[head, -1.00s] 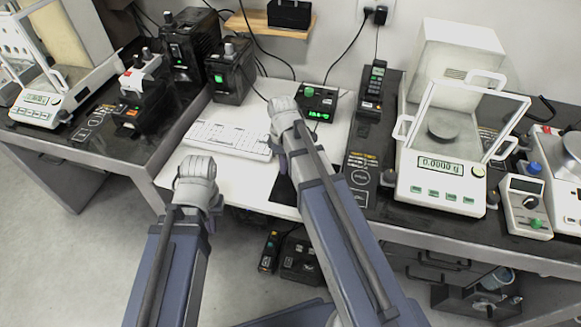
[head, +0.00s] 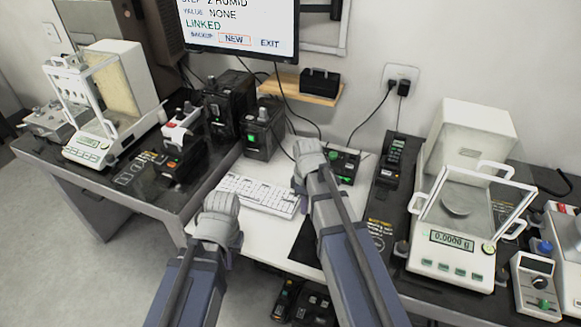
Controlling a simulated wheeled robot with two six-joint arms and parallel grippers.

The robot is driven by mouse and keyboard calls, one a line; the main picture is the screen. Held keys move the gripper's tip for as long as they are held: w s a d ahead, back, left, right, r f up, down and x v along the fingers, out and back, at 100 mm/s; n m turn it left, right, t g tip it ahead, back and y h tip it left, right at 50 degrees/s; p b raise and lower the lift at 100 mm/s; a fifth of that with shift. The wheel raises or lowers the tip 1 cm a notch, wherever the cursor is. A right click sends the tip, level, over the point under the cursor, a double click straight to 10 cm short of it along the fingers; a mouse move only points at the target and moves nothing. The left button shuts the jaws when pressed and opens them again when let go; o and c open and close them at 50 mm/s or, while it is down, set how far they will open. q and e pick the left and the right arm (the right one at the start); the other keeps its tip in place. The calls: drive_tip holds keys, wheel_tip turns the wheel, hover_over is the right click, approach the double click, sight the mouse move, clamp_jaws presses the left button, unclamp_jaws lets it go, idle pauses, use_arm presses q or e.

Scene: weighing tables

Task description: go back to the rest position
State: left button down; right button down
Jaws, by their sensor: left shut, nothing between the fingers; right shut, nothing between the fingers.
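My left gripper (head: 219,207) shows at the lower left of the head view, over the front edge of the white desk. It is shut and empty. My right gripper (head: 309,158) is further up and to the right, above the desk beside the keyboard's right end. It is also shut and empty. Both arms reach in from the bottom of the picture. The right arm hides part of the desk and of the black mat (head: 303,245).
A white keyboard (head: 258,195) lies on the white desk (head: 262,231). A monitor (head: 239,28) hangs above. A balance (head: 461,242) stands on the right dark table and another balance (head: 97,139) on the left one. A small green-lit box (head: 345,163) sits behind my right gripper.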

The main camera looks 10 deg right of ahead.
drive_tip(key=s+a+r+m+h+p, duration=0.1)
drive_tip(key=s+a+r+m+p, duration=0.1)
drive_tip(key=s+a+m, duration=0.5)
drive_tip(key=s+a, duration=0.5)
drive_tip(key=s, duration=0.1)
drive_tip(key=shift+s+a+r, duration=0.15)
drive_tip(key=shift+s, duration=0.1)
idle(1.1)
